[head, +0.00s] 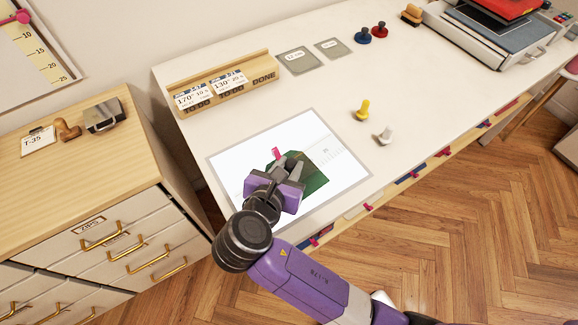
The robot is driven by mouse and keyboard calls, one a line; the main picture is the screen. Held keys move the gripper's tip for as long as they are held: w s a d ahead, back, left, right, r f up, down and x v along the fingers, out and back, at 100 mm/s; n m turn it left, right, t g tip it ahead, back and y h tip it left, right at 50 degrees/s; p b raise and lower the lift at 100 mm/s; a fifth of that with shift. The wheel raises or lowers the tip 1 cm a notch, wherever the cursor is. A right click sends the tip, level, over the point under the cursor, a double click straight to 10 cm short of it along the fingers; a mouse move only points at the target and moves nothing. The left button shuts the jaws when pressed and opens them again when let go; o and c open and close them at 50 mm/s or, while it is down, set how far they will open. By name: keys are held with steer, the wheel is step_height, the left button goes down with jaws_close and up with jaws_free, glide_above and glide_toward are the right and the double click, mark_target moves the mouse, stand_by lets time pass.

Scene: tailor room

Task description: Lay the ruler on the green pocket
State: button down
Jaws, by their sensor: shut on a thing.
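The green pocket (314,184) lies on a white sheet or panel (240,165) with a grey border, partly hidden by my gripper. A clear, faintly marked strip, which looks like the ruler (325,151), runs beside and behind the pocket's upper edge. A small pink piece (276,153) shows by my fingertips; I cannot tell whether it belongs to the ruler. My gripper (288,163) is over the pocket's upper left part, shut on what appears to be the ruler. The fingers hide the grip, and I cannot tell whether the ruler touches the pocket.
A yellow peg-like piece (363,110) and a grey one (384,135) stand right of the panel. A wooden card holder (225,88) stands behind it. Blue (363,35) and red (380,29) pieces and a press (490,35) stand farther back. A drawer cabinet (75,215) is at left.

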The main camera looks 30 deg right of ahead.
steer(key=shift+f, duration=0.4)
steer(key=c, duration=1.1)
jaws_free()
steer(key=shift+c, duration=0.2)
steer(key=shift+r, duration=0.25)
steer(key=v, duration=1.2)
